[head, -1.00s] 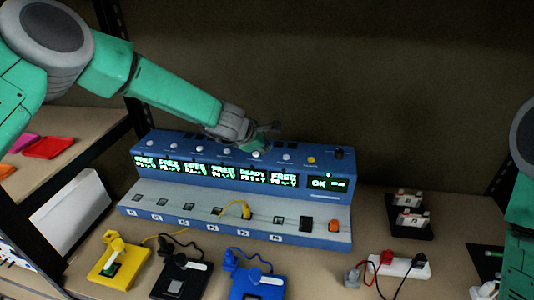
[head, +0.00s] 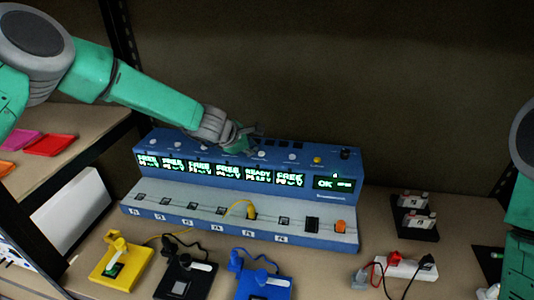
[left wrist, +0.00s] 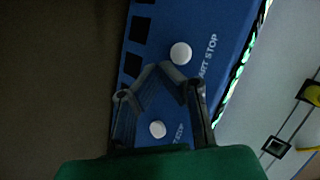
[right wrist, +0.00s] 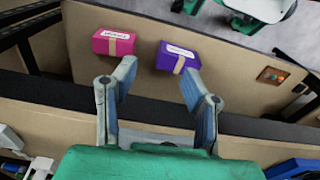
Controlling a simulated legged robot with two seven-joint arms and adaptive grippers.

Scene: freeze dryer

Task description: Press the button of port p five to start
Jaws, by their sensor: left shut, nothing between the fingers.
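The blue console (head: 345,168) stands on the shelf with a row of small screens and a row of white buttons along its top. The fifth port screen (head: 257,175) reads READY; the other port screens appear to read FREE. A yellow plug (head: 250,210) sits in the socket row below it. My left gripper (head: 250,132) is shut and empty, over the console top near the middle buttons. In the left wrist view, one white button (left wrist: 180,53) lies just past the fingertips and another (left wrist: 157,129) shows between the fingers. Contact cannot be told. My right gripper (right wrist: 157,70) is open and empty.
A yellow holder (head: 108,270), a black one (head: 172,285) and a blue one (head: 270,285) stand in front of the console. A white power strip (head: 405,266) and a black rack (head: 415,225) stand to its right. A pink box (right wrist: 114,42) and a purple box (right wrist: 178,56) show in the right wrist view.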

